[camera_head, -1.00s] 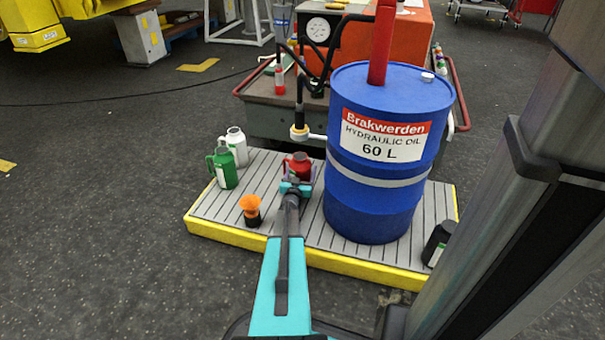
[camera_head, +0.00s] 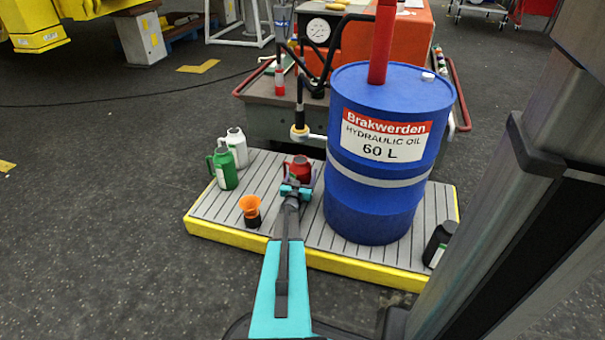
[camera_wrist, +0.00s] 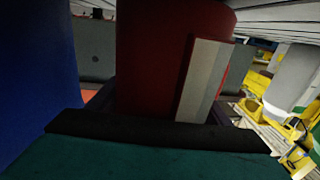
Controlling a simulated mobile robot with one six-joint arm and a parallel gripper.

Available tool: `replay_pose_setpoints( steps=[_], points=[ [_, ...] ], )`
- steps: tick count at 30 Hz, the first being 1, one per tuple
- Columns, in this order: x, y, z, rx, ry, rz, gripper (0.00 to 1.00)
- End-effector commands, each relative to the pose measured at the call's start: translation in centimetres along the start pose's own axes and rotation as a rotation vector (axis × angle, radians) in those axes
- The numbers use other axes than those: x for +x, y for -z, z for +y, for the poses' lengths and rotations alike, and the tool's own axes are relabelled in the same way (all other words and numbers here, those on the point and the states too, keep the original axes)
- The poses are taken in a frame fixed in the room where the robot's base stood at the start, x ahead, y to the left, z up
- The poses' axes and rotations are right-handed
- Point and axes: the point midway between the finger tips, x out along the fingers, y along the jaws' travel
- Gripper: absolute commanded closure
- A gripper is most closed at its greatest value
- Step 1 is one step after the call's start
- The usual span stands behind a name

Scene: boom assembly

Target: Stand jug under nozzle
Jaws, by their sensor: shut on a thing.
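A red jug (camera_head: 300,167) stands on the slatted platform, left of the blue drum, below the pump nozzle (camera_head: 299,131) on its black hose. My gripper (camera_head: 296,186) is shut on the red jug from the near side. In the wrist view the red jug (camera_wrist: 150,60) with a pale label strip fills the middle, close in front of the gripper. The gap between the jug's base and the slats is hidden, and I cannot tell whether it touches them.
The blue oil drum (camera_head: 385,200) stands close on the right. A green jug (camera_head: 224,170), a white jug (camera_head: 235,146) and an orange funnel (camera_head: 250,207) stand on the left of the yellow-edged platform (camera_head: 234,237). A black bottle (camera_head: 438,245) is at the right edge.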

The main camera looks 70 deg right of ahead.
Motion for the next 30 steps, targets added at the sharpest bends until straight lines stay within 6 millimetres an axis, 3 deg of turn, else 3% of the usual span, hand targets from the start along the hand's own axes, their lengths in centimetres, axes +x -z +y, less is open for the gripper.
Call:
replay_pose_setpoints(
  steps=[2, 3, 6, 17, 24, 30],
  points=[
    [0.0, 0.1, 0.0, 0.000, 0.000, 0.001, 0.56],
    [0.0, 0.0, 0.0, 0.000, 0.000, 0.000, 0.23],
    [0.0, 0.0, 0.0, 0.000, 0.000, 0.000, 0.09],
    [0.0, 0.1, 0.0, 0.000, 0.000, 0.000, 0.09],
    [0.0, 1.5, 0.1, 0.000, -0.001, 0.001, 0.09],
    [-2.4, 1.4, 0.1, -0.001, 0.000, -0.002, 0.09]
  ],
)
